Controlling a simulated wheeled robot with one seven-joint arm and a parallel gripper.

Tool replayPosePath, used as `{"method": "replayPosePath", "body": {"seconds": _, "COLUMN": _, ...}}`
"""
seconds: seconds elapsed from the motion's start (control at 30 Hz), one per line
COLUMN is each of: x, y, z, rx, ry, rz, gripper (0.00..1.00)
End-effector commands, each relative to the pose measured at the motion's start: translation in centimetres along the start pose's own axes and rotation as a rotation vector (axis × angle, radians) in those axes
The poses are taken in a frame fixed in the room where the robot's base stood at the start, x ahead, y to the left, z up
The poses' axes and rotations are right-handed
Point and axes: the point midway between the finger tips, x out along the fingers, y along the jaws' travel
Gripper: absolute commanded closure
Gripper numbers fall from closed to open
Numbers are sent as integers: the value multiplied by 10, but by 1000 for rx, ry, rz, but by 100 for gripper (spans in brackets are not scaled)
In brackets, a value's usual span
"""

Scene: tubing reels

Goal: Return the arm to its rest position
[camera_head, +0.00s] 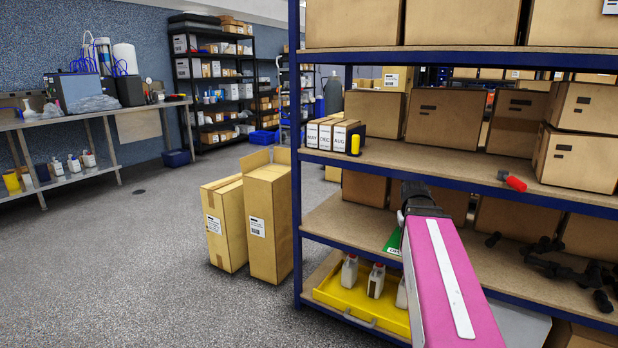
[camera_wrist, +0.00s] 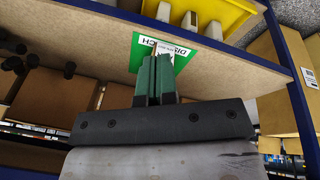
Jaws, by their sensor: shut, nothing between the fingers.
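My arm, with a pink cover and a white strip, reaches from the bottom right of the head view to the middle shelf of the blue rack (camera_head: 297,200). My gripper (camera_wrist: 155,68) shows in the wrist view with its two green fingers shut together and nothing between them. Its tips are in front of a green "DISPATCH" label on the shelf (camera_wrist: 205,80); I cannot tell if they touch it. In the head view the label (camera_head: 393,241) shows just left of my wrist, and the fingers are hidden behind my arm.
A yellow tray (camera_head: 350,305) with several white bottles is on the lowest shelf. Dark fittings (camera_head: 545,246) lie on the shelf right of my arm. A red item (camera_head: 512,181) and cartons (camera_head: 445,118) are on the shelf above. Tall boxes (camera_head: 268,222) stand left of the rack; the floor further left is clear.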

Motion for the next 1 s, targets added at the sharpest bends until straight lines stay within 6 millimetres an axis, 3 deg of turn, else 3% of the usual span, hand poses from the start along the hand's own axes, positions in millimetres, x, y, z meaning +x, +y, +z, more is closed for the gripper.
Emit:
{"method": "replayPosePath", "body": {"seconds": 0.2, "x": 56, "y": -61, "z": 34, "rx": -32, "ry": -55, "rz": -60, "gripper": 100}}
{"method": "replayPosePath", "body": {"seconds": 0.6, "x": 137, "y": -153, "z": 109, "rx": -69, "ry": -154, "rz": -147, "gripper": 100}}
{"method": "replayPosePath", "body": {"seconds": 0.8, "x": 156, "y": -176, "z": 134, "rx": -76, "ry": -184, "rz": -168, "gripper": 100}}
{"method": "replayPosePath", "body": {"seconds": 1.0, "x": 160, "y": -180, "z": 138, "rx": -76, "ry": -189, "rz": -172, "gripper": 100}}
